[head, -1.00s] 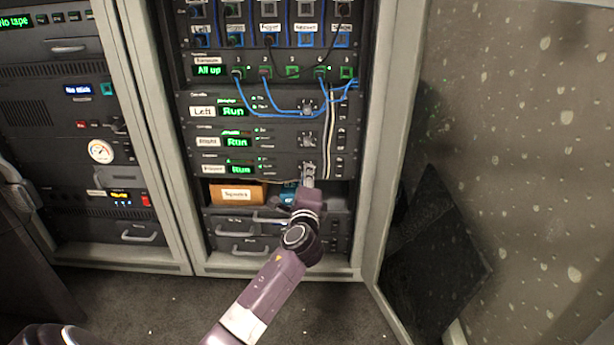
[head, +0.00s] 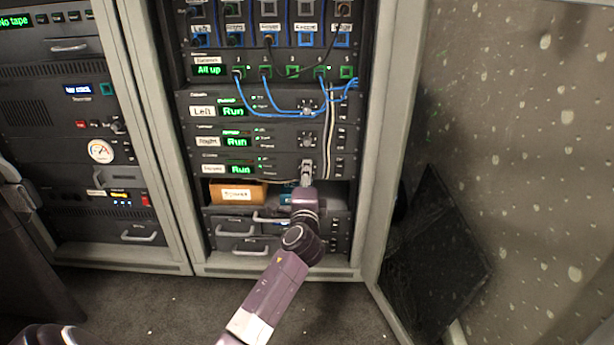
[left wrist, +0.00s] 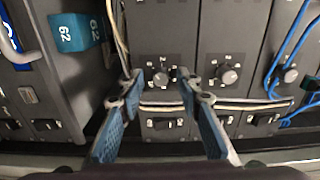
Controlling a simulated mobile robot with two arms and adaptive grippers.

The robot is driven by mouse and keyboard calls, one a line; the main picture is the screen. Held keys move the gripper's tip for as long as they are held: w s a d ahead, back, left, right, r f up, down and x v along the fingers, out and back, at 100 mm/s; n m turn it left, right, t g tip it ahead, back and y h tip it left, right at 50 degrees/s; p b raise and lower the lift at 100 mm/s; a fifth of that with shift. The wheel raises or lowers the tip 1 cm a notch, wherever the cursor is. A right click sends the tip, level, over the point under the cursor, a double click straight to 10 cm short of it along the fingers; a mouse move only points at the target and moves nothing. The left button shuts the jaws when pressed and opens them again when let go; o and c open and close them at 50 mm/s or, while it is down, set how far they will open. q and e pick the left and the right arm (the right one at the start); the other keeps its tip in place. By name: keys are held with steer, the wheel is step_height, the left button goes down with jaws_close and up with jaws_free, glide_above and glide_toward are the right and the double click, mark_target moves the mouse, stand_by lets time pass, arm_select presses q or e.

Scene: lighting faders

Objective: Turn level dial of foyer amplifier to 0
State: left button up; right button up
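The foyer amplifier is the lowest of three similar dark units in the rack, with a white label (head: 213,168) and a green "Run" display (head: 240,169). In the head view its level dial is mostly hidden by my left gripper (head: 306,172). In the left wrist view the dial (left wrist: 160,78) is a small round knob on the dark panel, just beyond and between the fingertips of my left gripper (left wrist: 162,92). The fingers are open, with a gap on each side of the knob. Its exact setting is too small to read. My right gripper is not in view.
The right (head: 308,138) and left (head: 307,106) amplifiers' dials sit above. Blue cables (head: 275,108) and pale cables (head: 331,120) run close by. Below is a shelf with an orange box (head: 236,192) and a blue box (left wrist: 73,32). An open rack door stands at right.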

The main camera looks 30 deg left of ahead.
arm_select(q)
steer(key=v, duration=1.2)
